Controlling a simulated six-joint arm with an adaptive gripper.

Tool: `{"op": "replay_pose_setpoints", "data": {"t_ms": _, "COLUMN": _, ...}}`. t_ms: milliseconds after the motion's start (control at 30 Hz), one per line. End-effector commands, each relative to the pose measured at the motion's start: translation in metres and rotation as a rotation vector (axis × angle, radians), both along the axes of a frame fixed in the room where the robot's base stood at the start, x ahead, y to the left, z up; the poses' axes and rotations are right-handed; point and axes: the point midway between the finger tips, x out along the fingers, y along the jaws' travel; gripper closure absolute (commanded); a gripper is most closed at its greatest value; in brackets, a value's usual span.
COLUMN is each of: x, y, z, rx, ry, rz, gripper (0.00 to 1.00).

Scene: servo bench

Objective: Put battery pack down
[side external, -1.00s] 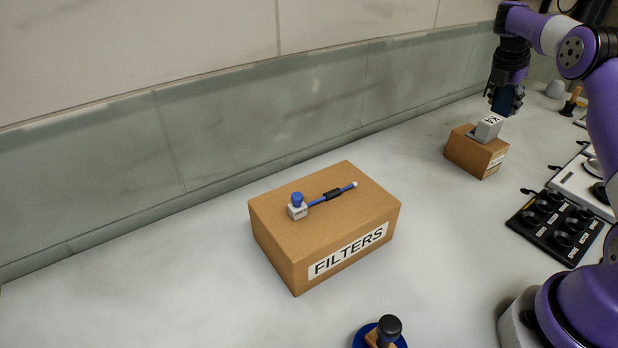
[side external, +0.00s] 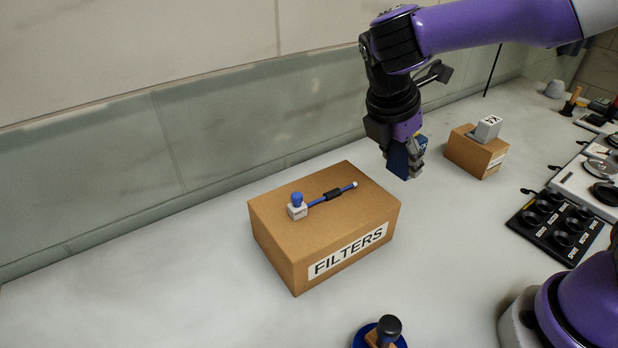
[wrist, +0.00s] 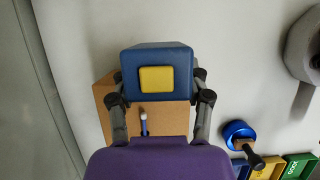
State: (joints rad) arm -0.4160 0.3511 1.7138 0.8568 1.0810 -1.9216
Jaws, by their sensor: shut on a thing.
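The battery pack is a dark blue block (side external: 399,162) held in my gripper (side external: 412,158) in the side external view. In the wrist view the pack (wrist: 130,66) shows a yellow square on its face, and my gripper's fingers (wrist: 158,100) are shut on its two sides. The pack hangs in the air near the right end of the FILTERS box, as seen in the side external view. Its exact height above the bench (side external: 440,260) is hard to tell.
The FILTERS cardboard box (side external: 290,245) carries a blue-knobbed part with a blue rod (side external: 320,200). A smaller box (side external: 470,155) with a grey block (side external: 487,128) stands behind right. A black socket tray (side external: 556,225) lies right. A dark-knobbed tool (side external: 388,328) stands in front.

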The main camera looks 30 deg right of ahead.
Motion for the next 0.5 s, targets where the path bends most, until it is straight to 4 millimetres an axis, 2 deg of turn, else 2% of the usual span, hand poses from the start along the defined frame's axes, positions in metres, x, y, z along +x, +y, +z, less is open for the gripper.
{"op": "replay_pose_setpoints", "data": {"t_ms": 300, "x": 0.02, "y": -0.074, "z": -0.047, "rx": 0.0, "ry": 0.005, "rz": -0.01, "gripper": 0.89}}
{"op": "replay_pose_setpoints", "data": {"t_ms": 500, "x": 0.03, "y": -0.101, "z": -0.064, "rx": 0.001, "ry": 0.002, "rz": -0.003, "gripper": 0.89}}
